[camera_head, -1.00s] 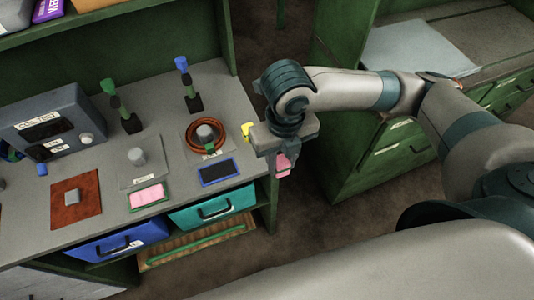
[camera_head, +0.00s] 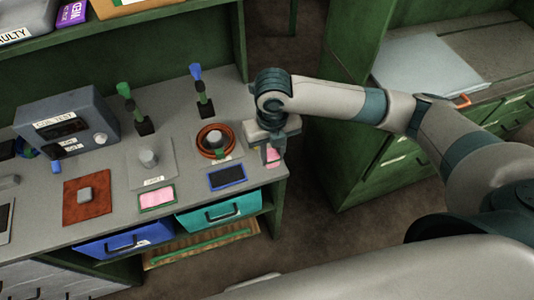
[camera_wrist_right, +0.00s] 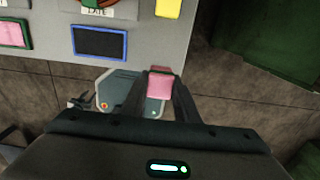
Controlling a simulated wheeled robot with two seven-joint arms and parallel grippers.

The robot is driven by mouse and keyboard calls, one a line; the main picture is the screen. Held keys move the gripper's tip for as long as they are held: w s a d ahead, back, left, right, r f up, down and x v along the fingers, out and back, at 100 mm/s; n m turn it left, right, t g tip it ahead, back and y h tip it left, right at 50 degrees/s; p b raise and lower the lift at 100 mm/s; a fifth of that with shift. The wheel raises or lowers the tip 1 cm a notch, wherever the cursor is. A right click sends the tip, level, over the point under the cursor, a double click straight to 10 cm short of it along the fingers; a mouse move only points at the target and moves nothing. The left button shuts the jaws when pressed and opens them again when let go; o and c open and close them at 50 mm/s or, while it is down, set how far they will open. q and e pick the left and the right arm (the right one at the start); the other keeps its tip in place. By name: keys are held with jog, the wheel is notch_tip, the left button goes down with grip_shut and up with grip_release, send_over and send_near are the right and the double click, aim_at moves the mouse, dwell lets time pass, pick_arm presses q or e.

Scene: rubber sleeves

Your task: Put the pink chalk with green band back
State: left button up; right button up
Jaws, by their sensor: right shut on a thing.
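My right gripper (camera_head: 274,140) is shut on a pink chalk (camera_head: 272,156), which hangs below the fingers beside the bench's right edge. In the right wrist view the chalk (camera_wrist_right: 158,86) sits between the fingertips (camera_wrist_right: 160,90), with a narrow green edge at its top. It is beyond the bench's front edge in that view. A pink pad in a green frame (camera_head: 157,198) lies on the bench top (camera_head: 115,180), left of a dark pad with a blue frame (camera_head: 227,177). My left gripper is not in view.
A coil of reddish cable (camera_head: 203,136) lies around a grey knob on the bench. Two upright stands with green (camera_head: 124,90) and blue (camera_head: 196,72) tops are behind. A yellow block (camera_wrist_right: 168,8) is near the bench's right edge. Blue (camera_head: 125,242) and teal (camera_head: 222,212) drawers are below.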

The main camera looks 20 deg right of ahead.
jog(key=shift+w+a+f+p, duration=0.15)
jog(key=shift+w+f, duration=0.35)
jog(key=shift+w, duration=0.25)
jog(key=shift+w+a+f+p, duration=0.15)
jog(key=shift+w+f, duration=0.3)
jog(key=shift+w, duration=0.3)
jog(key=shift+d, duration=0.1)
notch_tip(320, 180, down, 4)
jog(key=shift+s+r+p, duration=0.1)
jog(key=shift+r+p, duration=0.15)
jog(key=shift+p, duration=0.6)
jog(key=shift+f, duration=0.25)
jog(key=o, duration=0.9)
jog(key=shift+f, duration=0.1)
